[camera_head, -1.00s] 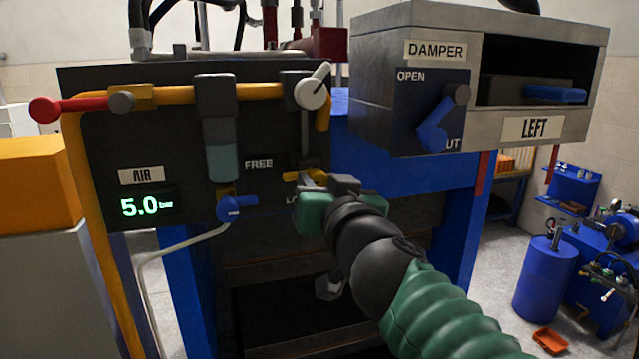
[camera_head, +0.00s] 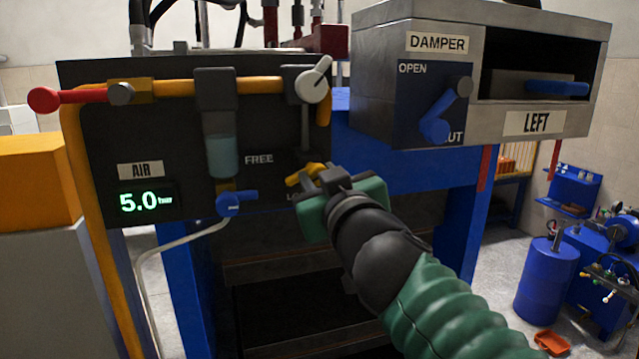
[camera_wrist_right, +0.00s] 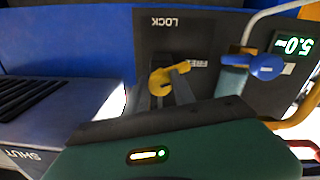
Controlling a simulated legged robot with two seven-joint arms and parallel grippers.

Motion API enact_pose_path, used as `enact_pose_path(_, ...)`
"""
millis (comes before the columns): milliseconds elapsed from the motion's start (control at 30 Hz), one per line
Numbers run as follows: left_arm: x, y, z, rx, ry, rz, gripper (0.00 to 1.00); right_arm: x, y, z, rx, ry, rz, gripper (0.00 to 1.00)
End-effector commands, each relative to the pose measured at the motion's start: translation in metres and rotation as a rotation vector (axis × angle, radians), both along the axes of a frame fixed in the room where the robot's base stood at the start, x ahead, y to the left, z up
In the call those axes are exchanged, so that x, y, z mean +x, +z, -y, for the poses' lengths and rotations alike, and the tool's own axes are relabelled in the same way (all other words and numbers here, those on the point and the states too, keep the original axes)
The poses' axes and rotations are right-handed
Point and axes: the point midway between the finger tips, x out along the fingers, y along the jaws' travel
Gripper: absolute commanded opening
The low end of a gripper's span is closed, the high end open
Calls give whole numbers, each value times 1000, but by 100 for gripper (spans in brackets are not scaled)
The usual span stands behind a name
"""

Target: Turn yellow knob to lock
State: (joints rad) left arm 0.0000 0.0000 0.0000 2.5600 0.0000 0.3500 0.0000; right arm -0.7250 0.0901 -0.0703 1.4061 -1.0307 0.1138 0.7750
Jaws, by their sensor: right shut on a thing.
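The yellow knob (camera_head: 304,174) sits on the dark panel (camera_head: 270,135) between the FREE label above and the partly hidden LOCK label below. Its handle is tilted, with the left end lower in the head view. My right gripper (camera_head: 322,174) is shut on the knob, its fingers pointing toward the panel and covering part of it. In the right wrist view the yellow knob (camera_wrist_right: 165,80) shows beside a grey finger, with the LOCK label near it. My left gripper is not in view.
A blue valve handle (camera_head: 235,203) is left of the knob. A white-handled lever (camera_head: 314,82) is above it. The damper box (camera_head: 430,100) with a blue lever juts out at the upper right. A red-tipped lever (camera_head: 45,100) is at far left.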

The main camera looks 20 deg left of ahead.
Motion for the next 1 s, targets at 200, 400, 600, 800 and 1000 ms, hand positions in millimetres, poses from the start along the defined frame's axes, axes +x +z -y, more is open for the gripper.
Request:
enact_pose_path(200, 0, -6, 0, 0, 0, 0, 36, 0, -2, 1, -168, -2, 112, 0)
enact_pose_path(400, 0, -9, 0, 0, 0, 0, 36, 0, -2, 0, -326, -1, 219, 0)
enact_pose_path(600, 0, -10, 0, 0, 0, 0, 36, 0, -1, 0, -485, 0, 325, 0)
enact_pose_path(800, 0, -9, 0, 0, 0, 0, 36, 0, -1, 0, -639, 1, 430, 0)
enact_pose_path(1000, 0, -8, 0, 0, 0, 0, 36, 0, -2, 0, -778, 2, 523, 0)
